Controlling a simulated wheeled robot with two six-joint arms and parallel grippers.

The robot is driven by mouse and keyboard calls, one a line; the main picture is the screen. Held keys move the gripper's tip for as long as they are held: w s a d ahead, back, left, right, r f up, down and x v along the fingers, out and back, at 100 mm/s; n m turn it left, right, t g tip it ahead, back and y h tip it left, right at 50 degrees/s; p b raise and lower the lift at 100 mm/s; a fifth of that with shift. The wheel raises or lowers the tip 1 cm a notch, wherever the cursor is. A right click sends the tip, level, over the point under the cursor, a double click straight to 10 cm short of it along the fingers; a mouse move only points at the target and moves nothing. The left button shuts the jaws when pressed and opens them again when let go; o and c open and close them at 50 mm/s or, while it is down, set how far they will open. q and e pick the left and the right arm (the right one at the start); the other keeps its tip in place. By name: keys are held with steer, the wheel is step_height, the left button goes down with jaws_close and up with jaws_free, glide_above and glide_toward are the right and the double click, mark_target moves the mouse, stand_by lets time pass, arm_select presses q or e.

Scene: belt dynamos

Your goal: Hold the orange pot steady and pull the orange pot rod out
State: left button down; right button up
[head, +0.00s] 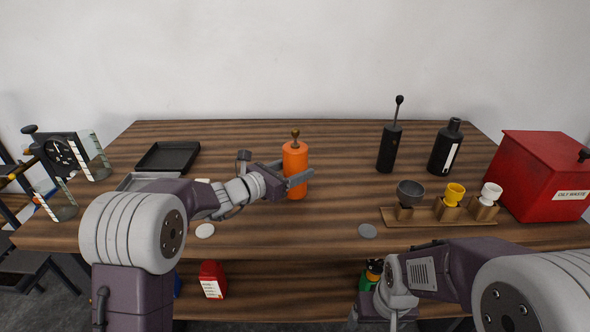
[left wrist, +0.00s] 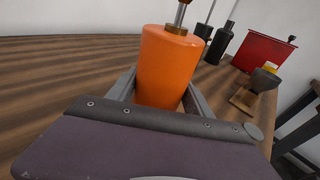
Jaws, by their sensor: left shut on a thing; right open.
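My left gripper (head: 293,184) is shut on the lower part of the pot, one finger on each side. The left wrist view shows the pot (left wrist: 168,65) between the fingers, with the metal rod (left wrist: 179,16) rising from a brass collar. My right arm is low at the front right in the head view, and its gripper (head: 368,290) is small and partly hidden there, near the table's front edge.
A black pot with a raised rod (head: 389,148) and a black bottle (head: 446,147) stand to the right. A wooden rack (head: 425,218) holds grey, yellow and white cups before a red oil-waste box (head: 540,178). A black tray (head: 168,156) lies at left.

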steer(key=shift+f, duration=0.3)
stand_by(0.4)
stand_by(0.4)
